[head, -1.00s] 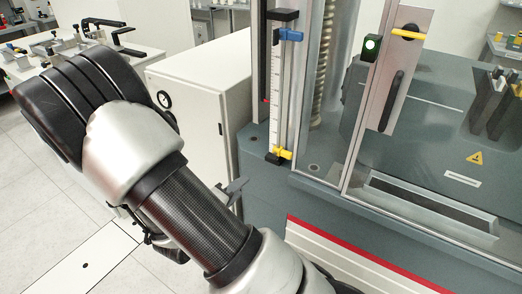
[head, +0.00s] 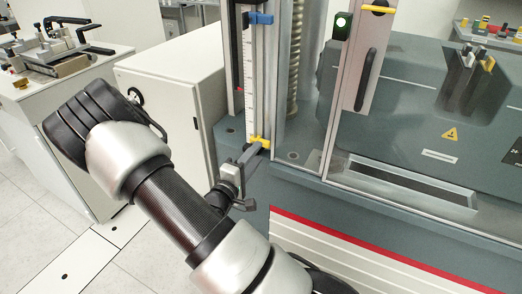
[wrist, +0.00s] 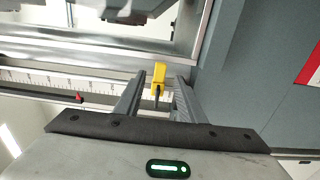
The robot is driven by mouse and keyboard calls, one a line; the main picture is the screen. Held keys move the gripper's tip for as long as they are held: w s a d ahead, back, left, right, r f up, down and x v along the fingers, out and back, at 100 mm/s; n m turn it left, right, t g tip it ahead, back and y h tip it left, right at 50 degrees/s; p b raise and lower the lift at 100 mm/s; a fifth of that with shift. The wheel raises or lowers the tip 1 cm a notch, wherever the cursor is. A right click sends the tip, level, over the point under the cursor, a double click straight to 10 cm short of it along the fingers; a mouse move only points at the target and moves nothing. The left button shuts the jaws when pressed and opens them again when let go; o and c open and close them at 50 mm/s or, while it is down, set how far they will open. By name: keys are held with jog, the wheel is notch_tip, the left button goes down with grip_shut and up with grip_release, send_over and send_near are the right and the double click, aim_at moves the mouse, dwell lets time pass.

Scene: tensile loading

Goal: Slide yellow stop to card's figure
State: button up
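The yellow stop (head: 260,141) sits at the low end of the upright white scale (head: 247,85) on the machine's left post. In the wrist view the yellow stop (wrist: 158,76) lies between the two fingers of my gripper (wrist: 160,84). The fingers stand apart, with a visible gap on each side of it. In the head view my gripper (head: 247,154) is at the stop's height, partly hiding its lower part. A blue stop (head: 261,18) is high on the same scale. I cannot make out a card with a figure.
A small red pointer (wrist: 79,97) shows beside the scale. The glazed door frame with a dark handle (head: 366,80) stands to the right. A white cabinet (head: 175,100) is left of the post. The grey machine base (head: 300,170) lies below.

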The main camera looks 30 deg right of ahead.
jog(key=shift+x, duration=2.15)
grip_shut()
